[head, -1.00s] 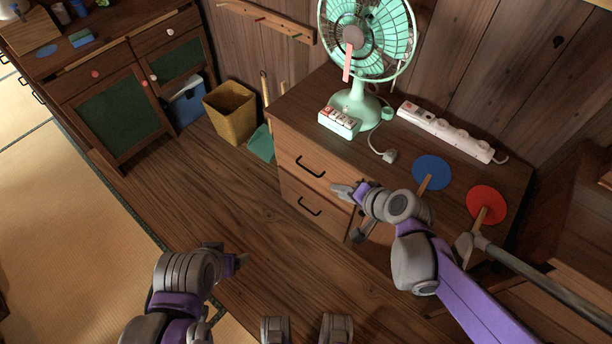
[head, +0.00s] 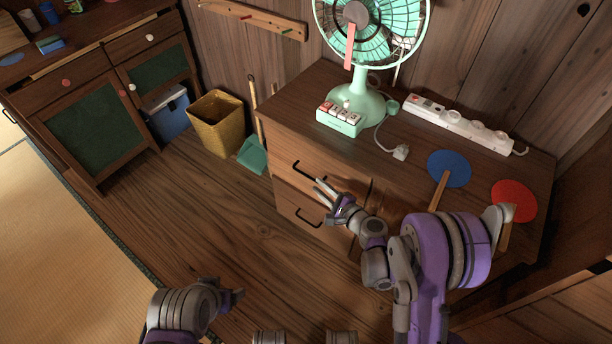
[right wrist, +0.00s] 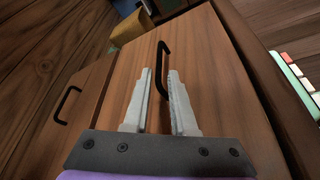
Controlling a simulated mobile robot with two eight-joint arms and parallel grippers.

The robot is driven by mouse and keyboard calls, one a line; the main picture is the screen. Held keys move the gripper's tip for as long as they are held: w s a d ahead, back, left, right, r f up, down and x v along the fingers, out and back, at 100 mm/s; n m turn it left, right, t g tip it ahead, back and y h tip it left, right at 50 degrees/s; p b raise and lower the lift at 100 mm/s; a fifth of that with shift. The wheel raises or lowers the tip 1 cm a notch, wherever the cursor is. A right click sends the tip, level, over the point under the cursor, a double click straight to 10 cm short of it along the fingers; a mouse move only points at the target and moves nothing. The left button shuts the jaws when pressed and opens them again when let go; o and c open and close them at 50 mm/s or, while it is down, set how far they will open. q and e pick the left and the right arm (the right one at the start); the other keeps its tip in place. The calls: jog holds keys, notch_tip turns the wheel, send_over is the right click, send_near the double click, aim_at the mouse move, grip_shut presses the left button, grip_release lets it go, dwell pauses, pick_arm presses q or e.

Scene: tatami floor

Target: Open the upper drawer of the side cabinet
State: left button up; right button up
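The side cabinet (head: 385,150) is wooden and has two stacked drawers. The upper drawer (head: 285,152) sits flush, with a dark bar handle (head: 308,172). The lower drawer (head: 288,204) is also shut, with a similar handle (head: 308,219). My right gripper (head: 323,188) is just in front of the upper handle. In the right wrist view, its two pale fingers (right wrist: 162,75) are apart, and the upper handle (right wrist: 163,55) lines up with the gap between their tips; contact is unclear. My left gripper (head: 238,297) is low in the head view, away from the cabinet; its opening is unclear.
A green fan (head: 352,100), a white power strip (head: 460,124), a blue round fan (head: 449,168) and a red one (head: 514,200) are on the cabinet top. A yellow bin (head: 217,125) and green dustpan (head: 253,155) stand left. The floor before the drawers is clear.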

aim_at(309, 177)
jog(key=b+x, duration=0.1)
jog(key=x, duration=0.7)
jog(key=shift+c, duration=0.2)
grip_shut()
dwell(1.1)
